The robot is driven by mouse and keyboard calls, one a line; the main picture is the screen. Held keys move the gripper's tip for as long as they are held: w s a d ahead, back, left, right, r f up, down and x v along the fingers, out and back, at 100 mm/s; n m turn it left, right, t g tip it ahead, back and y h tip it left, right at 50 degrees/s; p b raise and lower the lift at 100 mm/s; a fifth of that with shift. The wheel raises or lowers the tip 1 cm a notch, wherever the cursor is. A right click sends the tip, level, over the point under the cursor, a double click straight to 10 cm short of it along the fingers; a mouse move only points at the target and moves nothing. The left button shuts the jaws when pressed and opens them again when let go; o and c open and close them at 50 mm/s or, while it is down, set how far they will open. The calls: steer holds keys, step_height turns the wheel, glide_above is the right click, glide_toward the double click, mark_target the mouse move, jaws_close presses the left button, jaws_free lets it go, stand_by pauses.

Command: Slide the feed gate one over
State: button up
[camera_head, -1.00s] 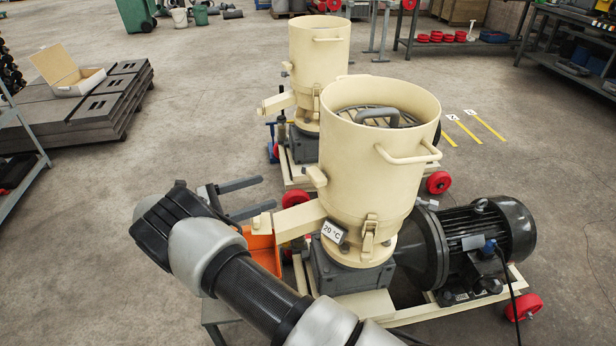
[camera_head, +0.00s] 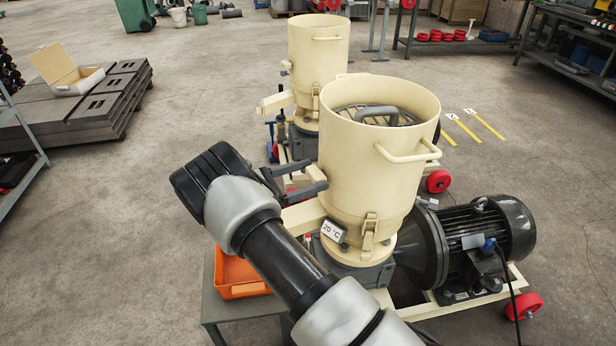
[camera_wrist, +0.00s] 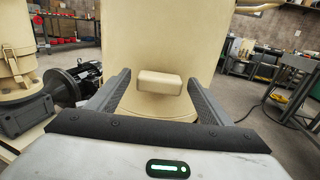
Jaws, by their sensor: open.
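The nearer pellet mill has a cream hopper (camera_head: 365,180) with a small cream block-shaped knob on its left side, which I take to be the feed gate's handle. In the wrist view this knob (camera_wrist: 158,83) sticks out from the cream wall, between the two finger lines. My gripper (camera_head: 317,178) is open, with its grey fingers (camera_wrist: 158,77) either side of the knob, not visibly closed on it.
A second cream mill (camera_head: 318,65) stands behind. A discharge chute (camera_head: 302,216) lies just below my fingers. An orange bin (camera_head: 238,278) sits on a low grey stand (camera_head: 212,305) under my arm. A black motor (camera_head: 485,235) is at the right.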

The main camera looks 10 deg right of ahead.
steer(key=c, duration=1.5)
steer(key=b+v, duration=0.1)
steer(key=v, duration=0.3)
steer(key=shift+f, duration=0.1)
steer(key=shift+a, duration=0.25)
steer(key=o, duration=1.5)
steer(key=shift+s, duration=0.1)
steer(key=shift+a, duration=0.1)
steer(key=v, duration=1.7)
steer(key=shift+a, duration=0.15)
